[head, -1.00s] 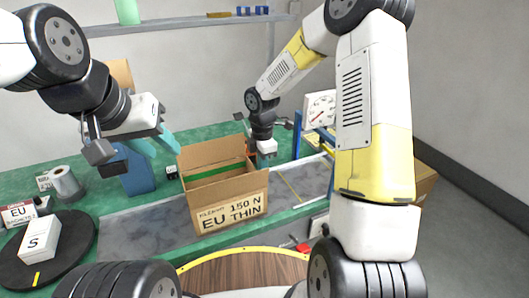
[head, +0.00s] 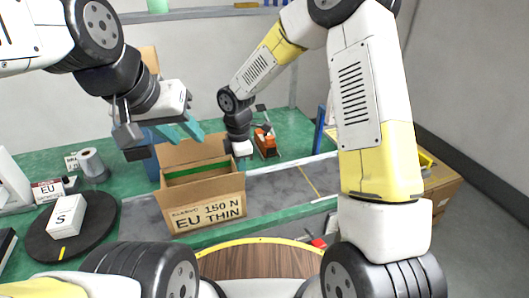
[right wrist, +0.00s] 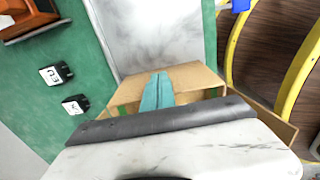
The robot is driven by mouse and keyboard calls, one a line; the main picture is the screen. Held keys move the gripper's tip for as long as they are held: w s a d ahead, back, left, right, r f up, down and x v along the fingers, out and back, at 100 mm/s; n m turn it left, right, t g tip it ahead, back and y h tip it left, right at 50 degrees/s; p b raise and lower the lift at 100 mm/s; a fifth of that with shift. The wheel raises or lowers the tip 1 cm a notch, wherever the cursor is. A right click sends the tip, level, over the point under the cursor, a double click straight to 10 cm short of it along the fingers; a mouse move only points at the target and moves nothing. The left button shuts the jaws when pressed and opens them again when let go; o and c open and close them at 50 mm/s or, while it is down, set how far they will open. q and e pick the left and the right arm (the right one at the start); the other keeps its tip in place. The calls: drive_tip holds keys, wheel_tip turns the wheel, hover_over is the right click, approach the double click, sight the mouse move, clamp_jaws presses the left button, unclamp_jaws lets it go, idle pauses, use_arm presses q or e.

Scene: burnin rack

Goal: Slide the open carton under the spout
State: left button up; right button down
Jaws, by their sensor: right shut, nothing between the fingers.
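The open cardboard carton (head: 207,209), marked "EU 150 N THIN", stands upright on the grey belt (head: 275,195) in the head view. A green strip shows inside it. My right gripper (head: 241,157) is at the carton's right rear edge. In the right wrist view its teal fingers (right wrist: 158,90) are together and empty, against or just over the carton's cardboard (right wrist: 190,82); contact is unclear. My left gripper (head: 181,132) is open and empty, above the carton's rear left. A blue stand (head: 153,168) is behind the carton, partly hidden; I cannot clearly identify the spout.
A dark turntable (head: 95,235) with a white box (head: 66,216) marked "S" is at left. A tape roll (head: 92,163) stands behind it. An orange tool (head: 266,142) lies on the green table beyond the belt. The belt right of the carton is clear.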

drive_tip(key=s+a, duration=0.4)
drive_tip(key=a, duration=0.8)
drive_tip(key=shift+a, duration=0.35)
